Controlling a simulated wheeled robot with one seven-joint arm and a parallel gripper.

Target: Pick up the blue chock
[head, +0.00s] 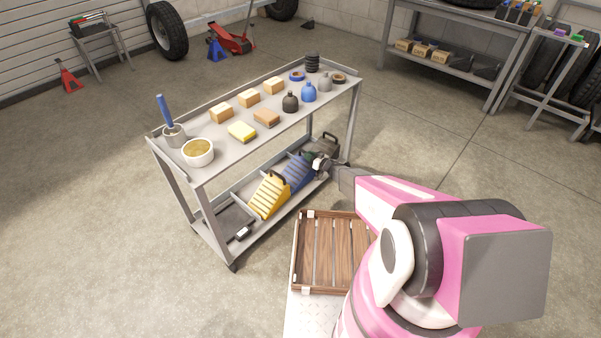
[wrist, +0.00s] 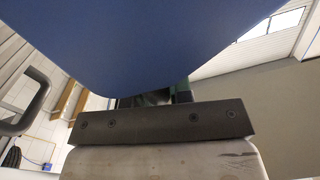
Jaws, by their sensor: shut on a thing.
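The blue chock (head: 297,171) is on the lower shelf of the grey cart, between a yellow chock (head: 268,196) and a dark chock (head: 329,144). My gripper (head: 315,161) is at its upper right end and is shut on it. In the wrist view the blue chock (wrist: 150,40) fills the top of the picture, close above my gripper (wrist: 153,98). The exact grip is mostly hidden by the chock. I cannot tell whether the chock is clear of the shelf.
The grey cart (head: 200,179) carries cartons, bottles, a sponge and a bowl on its top shelf, above the chocks. Its legs and shelf edges are close to my arm. A wooden slatted crate (head: 297,255) is in front. Floor left of the cart is clear.

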